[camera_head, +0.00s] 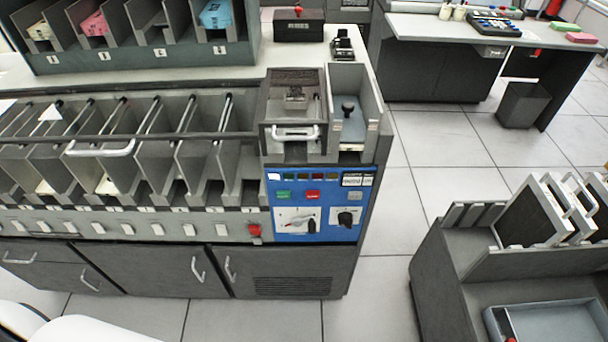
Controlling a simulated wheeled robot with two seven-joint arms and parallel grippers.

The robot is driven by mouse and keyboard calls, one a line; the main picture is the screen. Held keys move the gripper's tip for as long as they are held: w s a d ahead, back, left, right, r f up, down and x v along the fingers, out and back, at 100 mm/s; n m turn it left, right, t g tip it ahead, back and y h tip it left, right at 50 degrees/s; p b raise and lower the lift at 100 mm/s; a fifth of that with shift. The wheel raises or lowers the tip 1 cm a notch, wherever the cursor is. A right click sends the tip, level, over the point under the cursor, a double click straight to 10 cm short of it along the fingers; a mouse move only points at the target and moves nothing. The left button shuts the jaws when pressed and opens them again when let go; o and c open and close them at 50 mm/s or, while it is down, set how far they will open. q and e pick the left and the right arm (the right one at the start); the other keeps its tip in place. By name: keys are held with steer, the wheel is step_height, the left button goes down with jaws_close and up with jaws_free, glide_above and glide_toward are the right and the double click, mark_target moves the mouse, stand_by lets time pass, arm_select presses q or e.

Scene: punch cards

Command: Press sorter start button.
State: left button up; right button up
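The card sorter (215,265) is the long grey machine at the left and centre. Its blue control panel (283,227) is on the front at the right end. On the panel are a green button (283,195) and, to its right, a red button (313,195). Their lettering is too small to read. Several small lamps run along the panel's top, with a counter at the right. Below the buttons are a dial with a black lever (311,226) and a black knob (345,217). Nothing covers the panel. Neither of my grippers shows.
A red switch (254,231) sits just left of the panel. The sorter's feed hopper (293,140) stands above it. A grey cart with a blue tray (545,322) is at the lower right. Tiled floor (385,270) is clear between sorter and cart. A desk (440,30) stands behind.

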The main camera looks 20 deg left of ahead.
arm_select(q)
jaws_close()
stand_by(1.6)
